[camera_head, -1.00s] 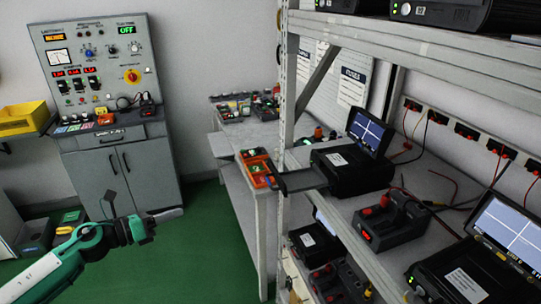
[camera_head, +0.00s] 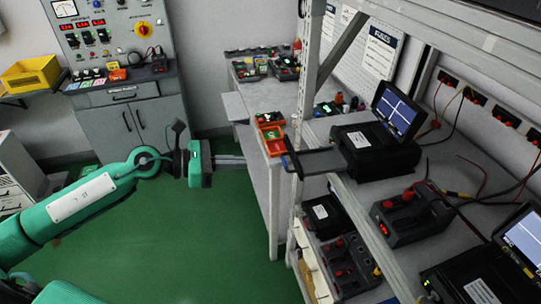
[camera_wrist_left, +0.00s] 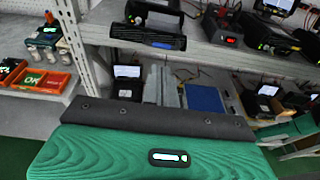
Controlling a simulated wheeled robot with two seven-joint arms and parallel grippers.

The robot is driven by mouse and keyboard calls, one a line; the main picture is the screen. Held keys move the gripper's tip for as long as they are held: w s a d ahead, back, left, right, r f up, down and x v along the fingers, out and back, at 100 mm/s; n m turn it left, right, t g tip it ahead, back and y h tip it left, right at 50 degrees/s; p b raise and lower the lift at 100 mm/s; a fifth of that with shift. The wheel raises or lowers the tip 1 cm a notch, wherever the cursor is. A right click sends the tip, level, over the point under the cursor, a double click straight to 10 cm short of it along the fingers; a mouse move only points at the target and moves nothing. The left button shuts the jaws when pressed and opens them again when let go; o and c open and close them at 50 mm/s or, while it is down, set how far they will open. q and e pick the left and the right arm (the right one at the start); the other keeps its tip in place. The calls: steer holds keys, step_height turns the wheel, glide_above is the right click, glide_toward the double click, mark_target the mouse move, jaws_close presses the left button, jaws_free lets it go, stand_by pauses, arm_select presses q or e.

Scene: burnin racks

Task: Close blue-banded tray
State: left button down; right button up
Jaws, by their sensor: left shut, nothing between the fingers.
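The blue-banded tray (camera_head: 318,162) is a dark flat drawer standing out from the front of a black box (camera_head: 375,148) on the rack shelf. Its upright front plate has a little blue on it. In the left wrist view the tray front (camera_wrist_left: 150,39) shows a blue band, above my gripper. My left gripper (camera_head: 243,160) is shut and empty. It points right at about the tray's height in the picture, with a gap between its tips and the tray front. Its grey fingers also show in the left wrist view (camera_wrist_left: 167,82). My right gripper is not in view.
A bench holds orange-red bins (camera_head: 269,128) just left of the tray. A rack post (camera_head: 308,75) stands behind it. A screen (camera_head: 398,108) sits by the box, and a grey device with red knobs (camera_head: 411,216) is on the same shelf. Green floor is clear below my arm.

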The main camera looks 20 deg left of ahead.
arm_select(q)
steer(key=p+x, duration=0.5)
steer(key=x, duration=0.3)
steer(key=shift+w+d, duration=0.2)
steer(key=shift+d, duration=0.15)
steer(key=shift+f, duration=0.1)
